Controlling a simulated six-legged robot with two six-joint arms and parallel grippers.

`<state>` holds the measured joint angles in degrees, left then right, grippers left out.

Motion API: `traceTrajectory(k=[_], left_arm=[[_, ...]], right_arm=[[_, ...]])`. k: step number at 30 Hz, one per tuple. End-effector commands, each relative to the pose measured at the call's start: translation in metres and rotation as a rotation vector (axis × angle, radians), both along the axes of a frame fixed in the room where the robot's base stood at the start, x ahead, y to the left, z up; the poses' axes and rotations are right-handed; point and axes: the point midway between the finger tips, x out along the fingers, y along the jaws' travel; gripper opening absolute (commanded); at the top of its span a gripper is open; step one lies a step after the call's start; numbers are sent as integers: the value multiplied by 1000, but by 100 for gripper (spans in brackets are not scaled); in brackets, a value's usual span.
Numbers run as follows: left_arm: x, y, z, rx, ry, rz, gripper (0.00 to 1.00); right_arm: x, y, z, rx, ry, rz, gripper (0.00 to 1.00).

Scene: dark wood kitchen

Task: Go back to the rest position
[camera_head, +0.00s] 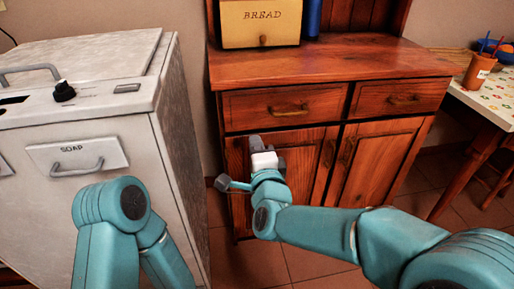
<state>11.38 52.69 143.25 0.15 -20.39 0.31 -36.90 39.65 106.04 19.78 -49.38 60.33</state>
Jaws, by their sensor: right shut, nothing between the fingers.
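My right gripper (253,139) is at the end of the teal arm that comes in from the lower right. It is shut and empty, in front of the left door of the wooden cabinet (365,66). I cannot tell whether it touches the door or is apart from it. My left arm (110,215) is folded at the lower left, in front of the white appliance. The left gripper is out of view.
The white appliance (80,125) with a SOAP drawer (78,157) stands at left. A bread box (260,22) and a blue object (312,18) are on the cabinet. A table (490,100) with an orange cup (478,70) is at right. Tiled floor shows below the cabinet.

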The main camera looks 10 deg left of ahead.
Motion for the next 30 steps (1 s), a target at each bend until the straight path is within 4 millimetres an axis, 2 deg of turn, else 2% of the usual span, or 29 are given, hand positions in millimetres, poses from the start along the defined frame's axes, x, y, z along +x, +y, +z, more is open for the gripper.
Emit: traceTrajectory(k=[4,8,11,13,15,17,18,20,21,23,25,27,30], left_arm=[[0,0,1,0,1,-1,37],[0,0,1,0,1,-1,37],[0,0,1,0,1,-1,37],[0,0,1,0,1,-1,37],[0,0,1,0,1,-1,37],[0,0,1,0,1,-1,37],[0,0,1,0,1,-1,37],[0,0,1,0,1,-1,37],[0,0,1,0,1,-1,37],[0,0,1,0,1,-1,37],[0,0,1,0,1,-1,37],[0,0,1,0,1,-1,37],[0,0,1,0,1,-1,37]], right_arm=[[-9,-4,0,0,0,-1,0],[-8,-10,-3,0,4,-11,0],[10,-38,-18,-5,32,-65,0],[28,-72,-43,-15,74,-128,0],[40,-113,-82,-41,141,-193,0],[42,-147,-121,-71,214,-237,0],[40,-168,-148,-95,267,-258,0],[31,-197,-189,-143,353,-275,0],[21,-215,-216,-185,412,-277,0],[0,-238,-257,-256,506,-264,0],[-32,-260,-302,-344,621,-224,0],[-71,-275,-342,-436,731,-150,0],[-131,-284,-382,-557,859,3,0]])
